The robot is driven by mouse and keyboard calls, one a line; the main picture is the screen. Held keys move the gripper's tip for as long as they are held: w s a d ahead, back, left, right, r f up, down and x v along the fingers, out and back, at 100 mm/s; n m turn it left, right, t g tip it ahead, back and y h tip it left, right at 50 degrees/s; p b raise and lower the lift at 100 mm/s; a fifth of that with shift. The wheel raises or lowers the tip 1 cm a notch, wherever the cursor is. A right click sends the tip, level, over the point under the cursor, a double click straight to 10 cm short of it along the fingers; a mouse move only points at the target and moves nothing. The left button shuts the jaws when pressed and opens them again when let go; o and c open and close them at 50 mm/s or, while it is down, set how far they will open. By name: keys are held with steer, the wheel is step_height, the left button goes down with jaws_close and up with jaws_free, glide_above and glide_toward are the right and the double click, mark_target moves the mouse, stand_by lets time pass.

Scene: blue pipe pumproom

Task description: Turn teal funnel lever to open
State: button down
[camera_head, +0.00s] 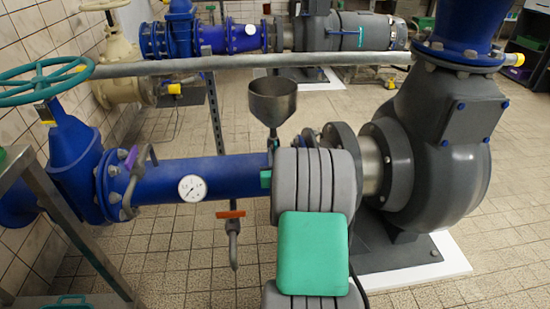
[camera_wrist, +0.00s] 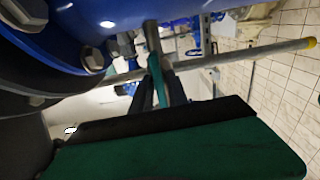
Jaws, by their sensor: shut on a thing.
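The grey metal funnel (camera_head: 272,101) stands upright above the blue pipe (camera_head: 165,181), just behind my arm in the head view. In the wrist view the narrow teal lever (camera_wrist: 157,82) runs up the middle, beside a grey metal stem (camera_wrist: 151,36). My gripper (camera_wrist: 163,78) is shut on the teal lever, with its dark fingers close around it.
A dark grey pump (camera_head: 437,150) stands right of my arm. A round gauge (camera_head: 192,188) and an orange-handled tap (camera_head: 231,214) sit on the pipe to the left. A teal handwheel (camera_head: 45,82) is at far left. A grey rail (camera_head: 235,62) crosses behind the funnel.

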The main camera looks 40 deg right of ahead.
stand_by(0.4)
steer(key=c, duration=1.5)
jaws_free()
steer(key=v, duration=0.7)
steer(key=shift+s+a, duration=0.3)
